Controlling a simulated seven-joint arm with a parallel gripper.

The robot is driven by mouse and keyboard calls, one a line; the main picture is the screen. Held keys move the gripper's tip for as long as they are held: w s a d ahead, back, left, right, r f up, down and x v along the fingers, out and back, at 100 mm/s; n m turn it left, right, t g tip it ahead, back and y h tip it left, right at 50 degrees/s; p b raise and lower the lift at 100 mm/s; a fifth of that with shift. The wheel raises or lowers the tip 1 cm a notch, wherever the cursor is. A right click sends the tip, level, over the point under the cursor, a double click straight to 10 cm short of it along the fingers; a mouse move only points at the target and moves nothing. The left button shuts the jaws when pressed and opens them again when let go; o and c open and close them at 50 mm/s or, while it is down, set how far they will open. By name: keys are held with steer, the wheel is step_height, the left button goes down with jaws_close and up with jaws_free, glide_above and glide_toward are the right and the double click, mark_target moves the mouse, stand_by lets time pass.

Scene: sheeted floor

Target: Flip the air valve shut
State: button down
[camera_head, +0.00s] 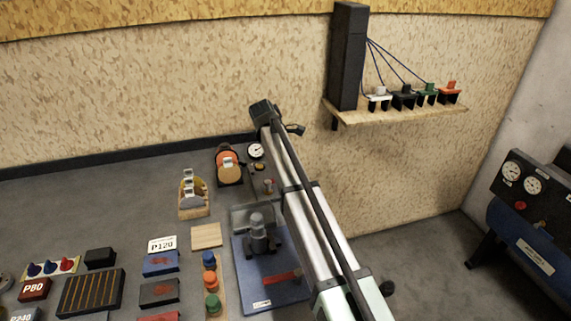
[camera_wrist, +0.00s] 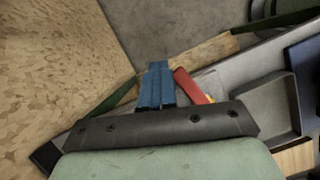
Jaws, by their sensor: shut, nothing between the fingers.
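My gripper (camera_wrist: 155,84) shows in the wrist view with its blue fingers closed together and nothing between them. Just to the right of the fingers is a red lever (camera_wrist: 188,84), with a bit of yellow at its lower end; it looks like the valve handle. The gripper mount hides its lower part, and I cannot tell whether a finger touches it. My fingers are hidden there.
A grey tray (camera_wrist: 270,108) lies right of the lever. In the head view a blue mat (camera_head: 250,285) holds a grey tool and a red bar. A wall shelf (camera_head: 395,112) and a blue compressor (camera_head: 525,250) are at right.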

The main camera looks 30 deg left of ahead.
steer(key=shift+s+d+m, duration=0.25)
steer(key=shift+d+m, duration=0.2)
steer(key=shift+m, duration=0.15)
stand_by(0.6)
steer(key=shift+r, duration=0.1)
stand_by(0.4)
step_height(320, 180, up, 9)
steer(key=w+a, duration=0.2)
steer(key=a, duration=0.1)
steer(key=shift+w, duration=0.15)
stand_by(0.4)
